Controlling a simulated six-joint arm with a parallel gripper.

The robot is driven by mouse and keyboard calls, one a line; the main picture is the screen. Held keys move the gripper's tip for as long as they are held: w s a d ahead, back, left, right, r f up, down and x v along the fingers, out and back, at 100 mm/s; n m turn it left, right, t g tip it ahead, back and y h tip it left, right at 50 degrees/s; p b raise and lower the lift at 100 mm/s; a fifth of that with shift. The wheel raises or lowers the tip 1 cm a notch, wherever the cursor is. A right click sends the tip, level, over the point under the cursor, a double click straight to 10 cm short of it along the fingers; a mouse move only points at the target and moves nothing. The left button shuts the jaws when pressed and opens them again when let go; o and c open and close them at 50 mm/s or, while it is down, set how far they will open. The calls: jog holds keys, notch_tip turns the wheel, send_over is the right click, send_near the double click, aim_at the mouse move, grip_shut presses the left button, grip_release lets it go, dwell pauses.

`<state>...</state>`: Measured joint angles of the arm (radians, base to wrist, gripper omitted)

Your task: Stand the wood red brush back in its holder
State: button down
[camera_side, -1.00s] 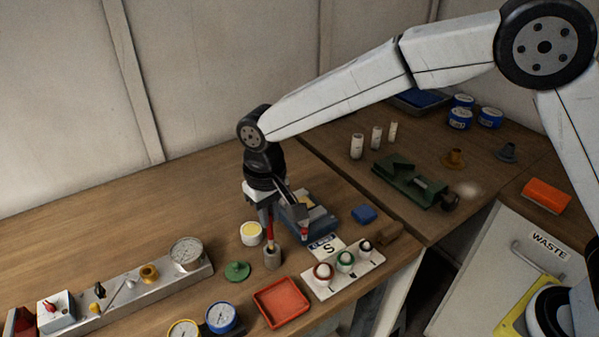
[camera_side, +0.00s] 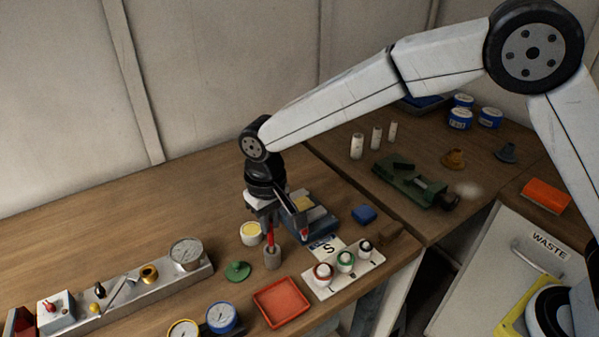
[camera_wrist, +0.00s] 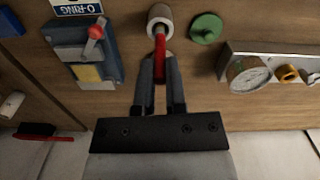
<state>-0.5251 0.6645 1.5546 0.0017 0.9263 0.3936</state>
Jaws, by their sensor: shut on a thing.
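My gripper (camera_wrist: 160,85) is shut on the red handle of the brush (camera_wrist: 160,52). In the side view the red handle (camera_side: 271,240) hangs below the jaws, roughly upright. The small grey-brown cylindrical holder (camera_side: 272,260) stands on the bench directly under it, and also shows in the wrist view (camera_wrist: 157,13). The brush's lower end meets the holder's open mouth and looks to be inside it; its tip is hidden, and I cannot tell how deep it sits.
Close by are a yellow-topped pot (camera_side: 251,233), a green knobbed disc (camera_side: 238,271), a blue-grey block device (camera_side: 312,222) and a red tray (camera_side: 281,301). A metal gauge rail (camera_side: 150,292) lies left. Bare bench lies behind at the left.

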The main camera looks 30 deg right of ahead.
jog(key=shift+f, duration=1.45)
jog(key=c, duration=0.6)
grip_release()
jog(key=shift+r, duration=3.9)
jog(key=shift+d, duration=0.1)
jog(key=s+d+f+t, duration=0.1)
jog(key=s+d, duration=0.4)
jog(key=d, duration=0.3)
jog(key=s+d+f+m, duration=0.1)
jog(key=s+d+f, duration=0.1)
jog(key=s+d, duration=0.3)
jog(key=s+d+f+t, duration=0.1)
jog(key=s+d, duration=0.5)
jog(key=d, duration=0.6)
jog(key=shift+d+f+t, duration=0.15)
jog(key=shift+f+t, duration=0.15)
